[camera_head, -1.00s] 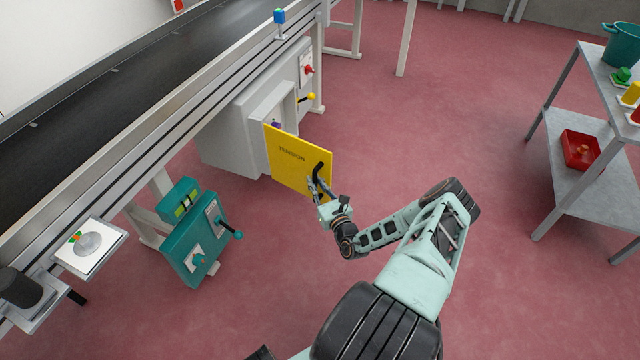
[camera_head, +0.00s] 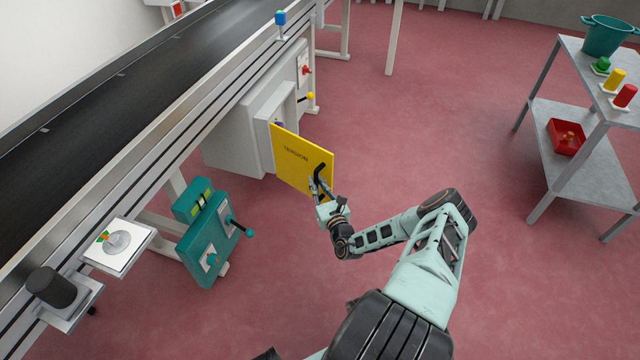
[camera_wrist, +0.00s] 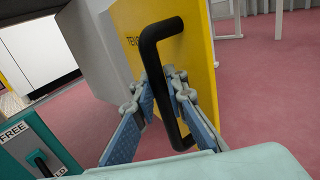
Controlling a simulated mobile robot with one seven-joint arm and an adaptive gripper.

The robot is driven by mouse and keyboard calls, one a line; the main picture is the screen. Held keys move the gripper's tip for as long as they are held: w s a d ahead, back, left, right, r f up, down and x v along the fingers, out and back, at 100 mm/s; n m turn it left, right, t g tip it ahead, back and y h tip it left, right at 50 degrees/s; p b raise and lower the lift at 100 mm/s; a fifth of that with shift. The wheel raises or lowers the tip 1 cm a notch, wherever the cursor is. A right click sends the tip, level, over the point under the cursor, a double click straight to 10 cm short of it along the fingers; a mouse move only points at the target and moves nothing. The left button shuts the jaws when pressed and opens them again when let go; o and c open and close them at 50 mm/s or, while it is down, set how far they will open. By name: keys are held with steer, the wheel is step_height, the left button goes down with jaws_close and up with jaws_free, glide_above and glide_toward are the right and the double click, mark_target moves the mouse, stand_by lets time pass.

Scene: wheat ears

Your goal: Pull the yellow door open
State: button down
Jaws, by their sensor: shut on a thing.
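The yellow door (camera_head: 296,158), marked TENSION, stands swung out from a grey cabinet (camera_head: 236,140) under the conveyor. Its inner side and part of the cabinet opening are hidden behind it. The door also fills the upper middle of the wrist view (camera_wrist: 190,62). A black bar handle (camera_wrist: 150,62) is fixed on the door's face near its free edge. My gripper (camera_head: 317,186) is at this handle, its fingers closed around the lower part of the bar; in the wrist view the two blue-padded fingers (camera_wrist: 166,98) lie on either side of it.
A teal box with a lever (camera_head: 207,240) stands left of my gripper, below the conveyor (camera_head: 130,95). A grey shelf table (camera_head: 575,150) with a teal pot and a red bin stands at the right. The red floor between is clear.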

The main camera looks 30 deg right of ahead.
steer(key=shift+w+a+r, duration=0.1)
steer(key=shift+a, duration=0.25)
stand_by(0.3)
steer(key=c, duration=2)
jaws_free()
steer(key=shift+o, duration=0.2)
steer(key=shift+d, duration=0.1)
steer(key=s, duration=0.7)
steer(key=shift+s+a, duration=0.25)
steer(key=shift+a, duration=0.2)
